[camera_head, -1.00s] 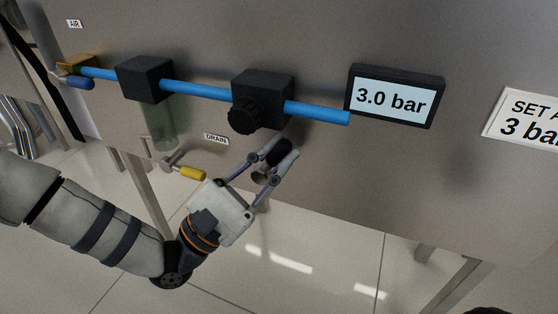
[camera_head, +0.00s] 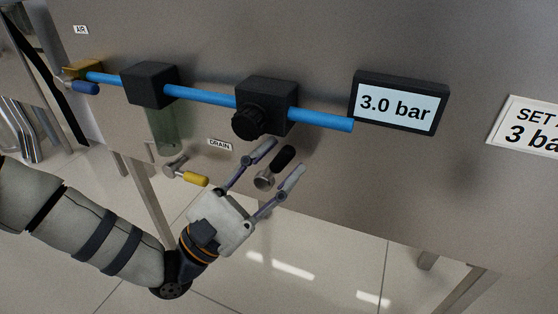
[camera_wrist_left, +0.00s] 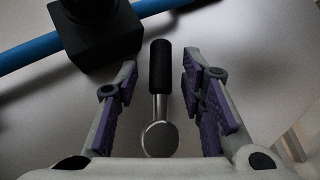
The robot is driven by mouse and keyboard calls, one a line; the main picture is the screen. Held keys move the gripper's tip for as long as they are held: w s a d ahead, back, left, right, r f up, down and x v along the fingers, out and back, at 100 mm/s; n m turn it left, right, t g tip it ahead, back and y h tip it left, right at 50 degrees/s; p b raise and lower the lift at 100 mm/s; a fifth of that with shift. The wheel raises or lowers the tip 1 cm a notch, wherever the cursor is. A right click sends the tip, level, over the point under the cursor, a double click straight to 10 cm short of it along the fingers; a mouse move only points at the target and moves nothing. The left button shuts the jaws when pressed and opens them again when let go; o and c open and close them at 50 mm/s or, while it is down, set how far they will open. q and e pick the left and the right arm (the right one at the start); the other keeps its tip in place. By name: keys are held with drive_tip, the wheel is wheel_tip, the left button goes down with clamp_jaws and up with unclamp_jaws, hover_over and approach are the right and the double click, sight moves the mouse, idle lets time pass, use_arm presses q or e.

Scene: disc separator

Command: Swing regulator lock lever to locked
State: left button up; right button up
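The regulator lock lever (camera_head: 283,159) has a black grip and a metal pivot, and sits on the panel below the regulator. In the left wrist view the lever (camera_wrist_left: 160,70) points up from its round metal pivot. My left gripper (camera_head: 279,160) is open, with one finger on each side of the lever. In the left wrist view neither finger of the left gripper (camera_wrist_left: 163,85) appears to touch it. The regulator (camera_head: 267,105) is a black block with a round knob (camera_head: 249,122). My right gripper is not in view.
A blue pipe (camera_head: 205,95) runs through the black blocks. A gauge display (camera_head: 400,102) reads 3.0 bar. A yellow-handled drain lever (camera_head: 195,179) is left of my gripper.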

use_arm(q)
drive_tip(key=v, duration=1.1)
drive_tip(key=shift+s+a+f, duration=0.1)
drive_tip(key=shift+a+f, duration=0.05)
